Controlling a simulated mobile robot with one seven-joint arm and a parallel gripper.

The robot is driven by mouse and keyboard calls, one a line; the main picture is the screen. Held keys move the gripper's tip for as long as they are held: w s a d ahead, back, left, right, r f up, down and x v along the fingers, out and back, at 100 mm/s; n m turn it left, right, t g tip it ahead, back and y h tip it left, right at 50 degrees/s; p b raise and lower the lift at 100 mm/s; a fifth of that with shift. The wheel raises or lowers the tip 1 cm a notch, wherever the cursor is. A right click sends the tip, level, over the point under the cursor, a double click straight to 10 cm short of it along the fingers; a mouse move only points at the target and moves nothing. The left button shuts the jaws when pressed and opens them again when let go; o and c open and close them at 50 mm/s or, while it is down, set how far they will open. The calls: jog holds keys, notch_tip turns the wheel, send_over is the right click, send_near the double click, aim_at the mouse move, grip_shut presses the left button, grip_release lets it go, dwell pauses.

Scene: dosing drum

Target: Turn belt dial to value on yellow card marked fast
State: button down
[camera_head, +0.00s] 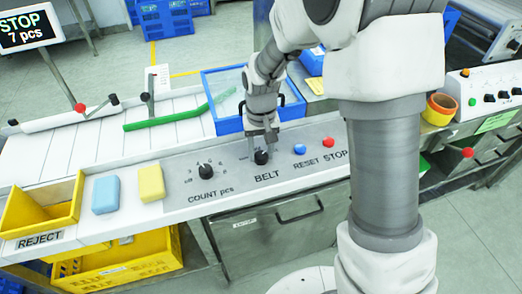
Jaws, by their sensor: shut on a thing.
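The belt dial (261,157) is a black knob on the grey panel above the label BELT. My gripper (262,147) points down over it and is shut on the knob. The gripper hides much of the dial and its scale, so the value it points to cannot be read. No card marked "fast" can be made out; a plain yellow block (151,183) and a light blue block (106,194) lie left of the panel.
Left of the belt dial is the COUNT pcs dial (205,170). To its right are a blue RESET button (299,149) and a red STOP button (327,142). A blue-rimmed tray (225,124) stands behind my gripper. A screen (30,27) reads STOP 7 pcs. A yellow REJECT bin (40,205) is at left.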

aim_at(261, 155)
jog(key=shift+c, duration=1.9)
grip_release()
jog(key=shift+r, duration=0.1)
notch_tip(261, 155, up, 17)
jog(key=p, duration=0.2)
jog(key=shift+r+p, duration=0.15)
jog(key=shift+p, duration=0.2)
jog(key=s+d+r+t+p, duration=0.1)
jog(key=s+d+r+t, duration=0.1)
jog(key=s, duration=0.4)
jog(key=s+d+r+m+t+p, duration=0.1)
jog(key=s+d+r, duration=0.4)
jog(key=s+d, duration=0.1)
jog(key=s+d+r+t+p, duration=0.1)
jog(key=s+d+r+t, duration=0.1)
jog(key=s, duration=0.5)
jog(key=shift+d+r+m+t, duration=0.3)
jog(key=shift+d+r, duration=0.4)
jog(key=shift+d, duration=0.55)
